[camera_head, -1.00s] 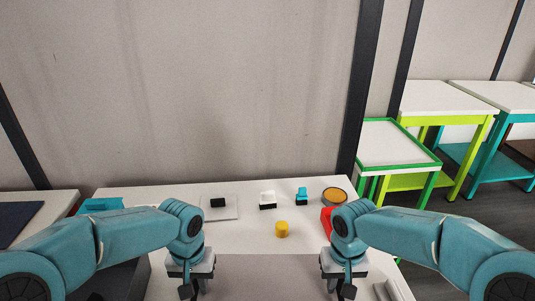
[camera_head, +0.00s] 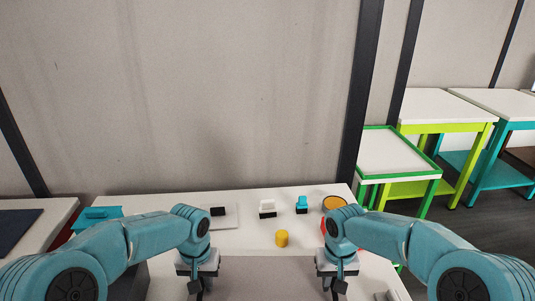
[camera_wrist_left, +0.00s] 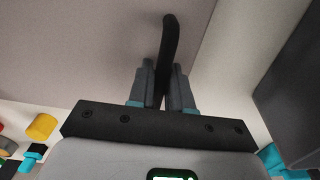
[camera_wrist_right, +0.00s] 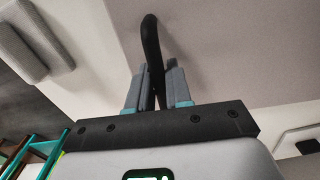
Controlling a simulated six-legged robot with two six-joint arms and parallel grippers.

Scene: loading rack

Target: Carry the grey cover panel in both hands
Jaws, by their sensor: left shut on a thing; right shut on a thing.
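The grey cover panel (camera_head: 268,280) is a flat, broad sheet at the bottom middle of the head view, between my two grippers; its near part is cut off by the frame. My left gripper (camera_head: 197,285) is at its left side and my right gripper (camera_head: 338,284) at its right side. In the left wrist view, my left gripper (camera_wrist_left: 162,85) is shut on a black handle (camera_wrist_left: 170,40) of the panel (camera_wrist_left: 90,45). In the right wrist view, my right gripper (camera_wrist_right: 155,85) is shut on another black handle (camera_wrist_right: 151,38) of the panel (camera_wrist_right: 235,45).
A white table (camera_head: 160,200) in front bears a yellow cylinder (camera_head: 281,239), a black-and-white block (camera_head: 267,208), a teal-and-black piece (camera_head: 302,204) and an orange-topped round thing (camera_head: 334,203). A green-edged table (camera_head: 400,172) stands at right. A wall (camera_head: 200,90) closes the back.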

